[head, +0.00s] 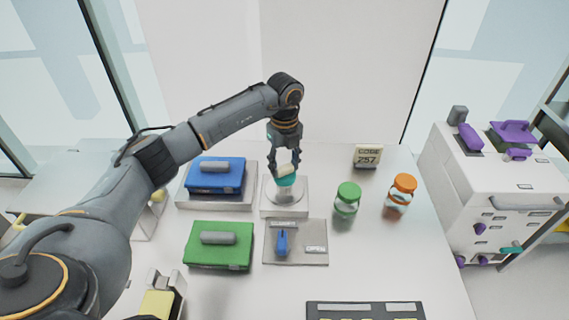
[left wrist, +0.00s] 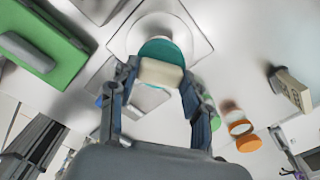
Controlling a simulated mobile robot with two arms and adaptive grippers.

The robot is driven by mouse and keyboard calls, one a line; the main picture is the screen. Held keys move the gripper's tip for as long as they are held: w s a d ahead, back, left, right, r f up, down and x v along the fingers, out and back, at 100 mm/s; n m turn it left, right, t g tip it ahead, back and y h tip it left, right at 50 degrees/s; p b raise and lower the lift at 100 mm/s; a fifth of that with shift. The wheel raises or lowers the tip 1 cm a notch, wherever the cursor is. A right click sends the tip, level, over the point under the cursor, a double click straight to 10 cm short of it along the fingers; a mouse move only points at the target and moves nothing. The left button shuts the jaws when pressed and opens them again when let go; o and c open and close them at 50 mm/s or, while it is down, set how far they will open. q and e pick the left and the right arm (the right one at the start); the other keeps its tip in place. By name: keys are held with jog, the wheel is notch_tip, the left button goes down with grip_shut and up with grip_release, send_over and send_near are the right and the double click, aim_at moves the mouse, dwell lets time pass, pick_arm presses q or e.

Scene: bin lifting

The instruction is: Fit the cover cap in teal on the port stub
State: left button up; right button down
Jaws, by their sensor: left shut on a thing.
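The teal cover cap (head: 287,181) has a cream grip block on top. My left gripper (head: 285,169) points down and is shut on that block. In the left wrist view the left gripper (left wrist: 158,82) has a finger on each side of the block, with the teal cap (left wrist: 163,48) beyond it. The cap is over a pale round mount on a white square base (head: 284,210). The port stub is hidden under the cap, and I cannot tell whether the cap touches it. My right gripper is not in view.
A blue case (head: 216,178) and a green case (head: 218,247) lie left of the base. A plate with a blue lever (head: 282,243) is in front. A green-lidded jar (head: 347,198), an orange-lidded jar (head: 401,190) and a code sign (head: 367,157) stand to the right.

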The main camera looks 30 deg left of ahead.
pick_arm(q)
jog(key=shift+f+b, duration=0.45)
jog(key=shift+f, duration=0.4)
dwell(0.3)
jog(key=shift+r, duration=0.2)
dwell(0.5)
dwell(0.7)
jog(key=shift+f, duration=0.45)
dwell(0.7)
jog(key=o, duration=1.2)
jog(key=shift+o, duration=0.2)
jog(key=o, duration=0.5)
jog(key=shift+c, duration=0.2)
